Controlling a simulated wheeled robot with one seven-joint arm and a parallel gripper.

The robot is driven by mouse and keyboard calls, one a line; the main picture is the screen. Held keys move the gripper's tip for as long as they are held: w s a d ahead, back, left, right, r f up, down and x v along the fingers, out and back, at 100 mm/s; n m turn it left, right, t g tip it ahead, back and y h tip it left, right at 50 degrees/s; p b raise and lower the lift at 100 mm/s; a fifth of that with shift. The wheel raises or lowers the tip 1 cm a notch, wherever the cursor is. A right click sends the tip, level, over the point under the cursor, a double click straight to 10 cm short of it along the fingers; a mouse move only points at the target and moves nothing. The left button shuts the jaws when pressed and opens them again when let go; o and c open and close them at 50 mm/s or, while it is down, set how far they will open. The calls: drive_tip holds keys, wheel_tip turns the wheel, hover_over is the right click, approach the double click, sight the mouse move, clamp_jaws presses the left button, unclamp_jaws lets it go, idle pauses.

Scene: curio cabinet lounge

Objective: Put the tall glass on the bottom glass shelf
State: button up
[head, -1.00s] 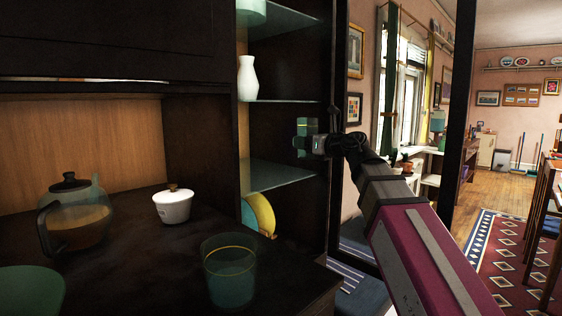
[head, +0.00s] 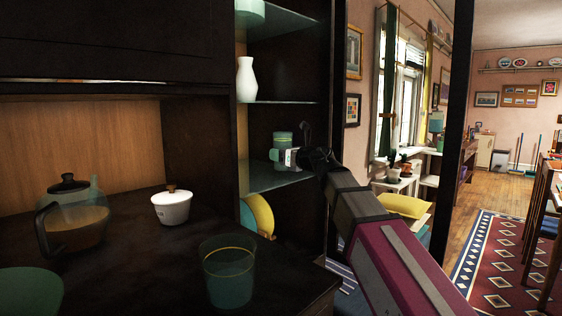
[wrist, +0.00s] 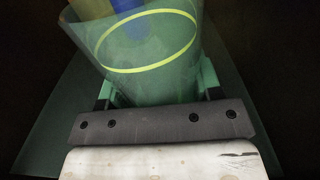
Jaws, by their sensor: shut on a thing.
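The tall glass (head: 283,137), teal with a yellow band, is in my gripper (head: 281,157) at the open cabinet. In the wrist view the glass (wrist: 150,85) fills the upper middle between two green fingers, shut on it. It looks upright, over the bottom glass shelf (head: 262,181). I cannot tell whether its base touches the shelf. The gripper hides part of its lower half. A similar teal glass (head: 228,275) with a yellow band stands on the dark counter.
A white vase (head: 246,78) stands on the shelf above. A yellow plate (head: 260,215) stands on edge beneath the bottom shelf. A white lidded pot (head: 172,208) and a teapot (head: 75,225) are on the counter. The cabinet's dark post is close to my arm.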

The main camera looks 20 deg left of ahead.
drive_tip(key=shift+f, duration=0.7)
drive_tip(key=shift+w+a+f, duration=0.1)
drive_tip(key=shift+a+f, duration=0.05)
drive_tip(key=shift+f, duration=0.2)
drive_tip(key=shift+f, duration=0.1)
drive_tip(key=o, duration=1.1)
drive_tip(key=v, duration=1.2)
